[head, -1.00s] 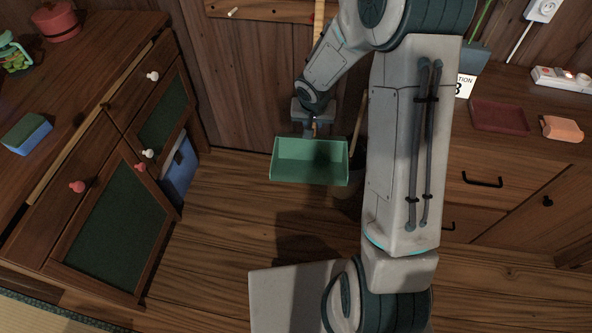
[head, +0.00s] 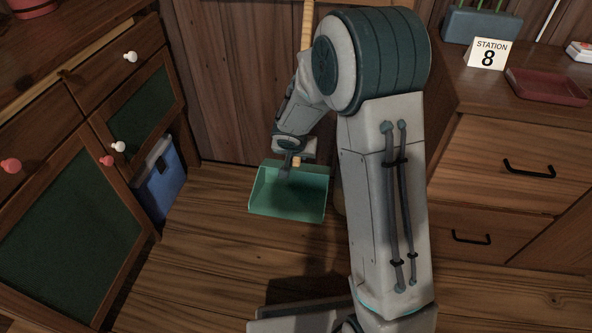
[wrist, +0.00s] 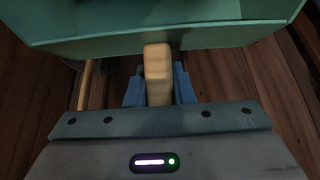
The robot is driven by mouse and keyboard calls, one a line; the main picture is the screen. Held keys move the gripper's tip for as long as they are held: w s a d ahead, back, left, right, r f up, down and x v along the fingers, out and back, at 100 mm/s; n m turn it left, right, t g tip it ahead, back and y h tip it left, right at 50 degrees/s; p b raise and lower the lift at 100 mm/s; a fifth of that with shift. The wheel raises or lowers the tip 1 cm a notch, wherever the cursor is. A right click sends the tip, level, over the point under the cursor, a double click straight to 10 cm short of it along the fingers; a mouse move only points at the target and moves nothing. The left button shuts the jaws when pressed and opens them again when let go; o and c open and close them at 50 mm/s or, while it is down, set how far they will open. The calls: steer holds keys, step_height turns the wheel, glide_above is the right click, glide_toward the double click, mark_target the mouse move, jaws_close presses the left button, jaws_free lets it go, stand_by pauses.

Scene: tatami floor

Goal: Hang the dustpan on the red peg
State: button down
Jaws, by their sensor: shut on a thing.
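The green dustpan (head: 288,197) hangs in the air in front of the wooden wall, its pan below my gripper in the head view. My gripper (head: 291,160) is shut on its pale wooden handle (head: 297,162). In the wrist view the handle (wrist: 158,68) runs between the blue-grey fingers (wrist: 159,88), and the green pan (wrist: 160,32) fills the top. No red peg on the wall shows in either current view.
A left cabinet has red knobs (head: 11,165) and white knobs (head: 130,57). A blue bin (head: 160,180) stands beside it. A right-hand drawer counter (head: 500,155) bears a Station 8 sign (head: 487,54) and a dark red tray (head: 546,86). Floor between is open.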

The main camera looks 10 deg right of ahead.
steer(key=shift+w+a+f+b, duration=0.1)
steer(key=shift+f+b, duration=0.15)
steer(key=shift+f, duration=0.15)
steer(key=shift+w+a+f+b, duration=0.1)
steer(key=shift+f+b, duration=0.1)
steer(key=shift+f, duration=0.15)
steer(key=w+d+f+p, duration=0.1)
steer(key=w+d+p, duration=0.2)
steer(key=w, duration=0.7)
steer(key=shift+w+d+f+p, duration=0.25)
steer(key=shift+f+p, duration=0.05)
steer(key=shift+p, duration=0.3)
stand_by(0.8)
